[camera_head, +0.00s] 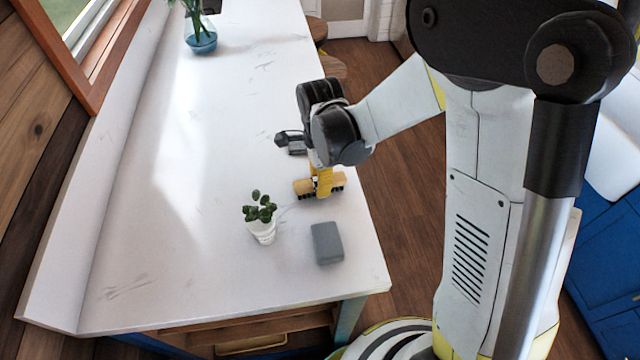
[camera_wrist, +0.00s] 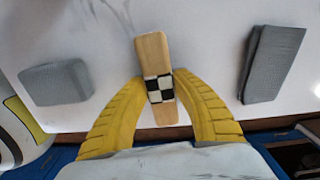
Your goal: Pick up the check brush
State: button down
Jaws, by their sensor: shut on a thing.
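The check brush (camera_head: 301,187) is a light wooden block with dark bristles below, near the right edge of the white counter. In the wrist view the brush (camera_wrist: 152,53) shows a black-and-white checkered band across its middle. My gripper (camera_head: 323,182) reaches down over the brush from above. In the wrist view the yellow fingers of my gripper (camera_wrist: 160,88) are shut on the brush at the checkered band, one on each side. The bristles are hidden in the wrist view. I cannot tell whether the brush touches the counter.
A grey block (camera_head: 327,243) lies in front of the brush on the counter (camera_head: 180,270). A small potted plant (camera_head: 262,230) stands to the left. A dark object (camera_head: 290,141) lies behind the brush. A blue vase (camera_head: 201,40) stands at the far end.

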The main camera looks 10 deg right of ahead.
jog(key=shift+r, duration=0.1)
jog(key=shift+r, duration=0.3)
jog(key=r, duration=0.2)
jog(key=r+p, duration=0.1)
jog(key=r, duration=0.1)
jog(key=shift+s+d, duration=0.2)
jog(key=shift+d, duration=0.15)
jog(key=s+d+r+p, duration=0.1)
jog(key=s+d+r, duration=0.3)
jog(key=d, duration=0.5)
notch_tip(320, 180, up, 2)
jog(key=shift+s+d+r, duration=0.1)
jog(key=shift+s+d, duration=0.3)
jog(key=c, duration=2)
grip_release()
grip_shut()
